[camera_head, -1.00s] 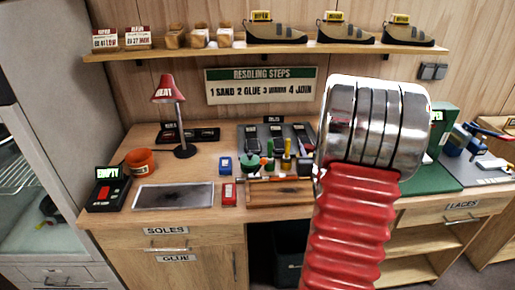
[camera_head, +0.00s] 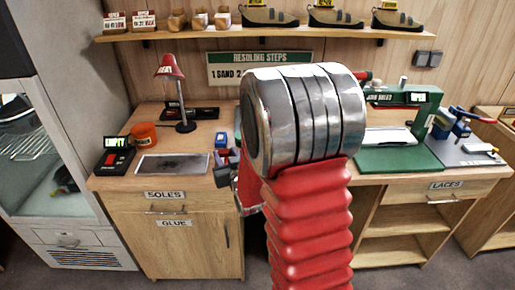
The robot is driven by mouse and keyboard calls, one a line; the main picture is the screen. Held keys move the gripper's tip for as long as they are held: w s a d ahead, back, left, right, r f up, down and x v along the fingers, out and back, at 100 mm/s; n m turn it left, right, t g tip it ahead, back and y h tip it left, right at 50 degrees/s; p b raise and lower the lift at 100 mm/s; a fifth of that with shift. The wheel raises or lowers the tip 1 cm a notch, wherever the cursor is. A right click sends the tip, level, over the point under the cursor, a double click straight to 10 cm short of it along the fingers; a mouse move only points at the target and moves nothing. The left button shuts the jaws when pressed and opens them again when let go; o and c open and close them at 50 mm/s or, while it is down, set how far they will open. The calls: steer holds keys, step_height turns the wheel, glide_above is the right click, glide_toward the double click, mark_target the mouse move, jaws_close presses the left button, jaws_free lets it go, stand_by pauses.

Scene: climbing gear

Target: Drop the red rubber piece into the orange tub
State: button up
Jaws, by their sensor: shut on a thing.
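The orange tub (camera_head: 144,133) stands upright at the back left of the workbench, behind the black box with the green "EMPTY" display. My gripper (camera_head: 225,163) is low over the bench front, right of the dark grey plate, mostly behind my own arm. Its jaws are small and dark in the picture, shut on what appears to be the red rubber piece. The piece itself is almost wholly hidden by the jaws and arm. The gripper is to the right of the tub and nearer the front edge.
A red lamp (camera_head: 171,68) stands behind the plate. My arm hides the bench middle.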

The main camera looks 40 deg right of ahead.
steer(key=a+f+n+y, duration=0.1)
steer(key=a+n+y, duration=0.1)
steer(key=a, duration=1.6)
steer(key=shift+n+y, duration=0.4)
steer(key=shift+y, duration=0.5)
steer(key=shift+s+a, duration=0.15)
steer(key=shift+a, duration=0.05)
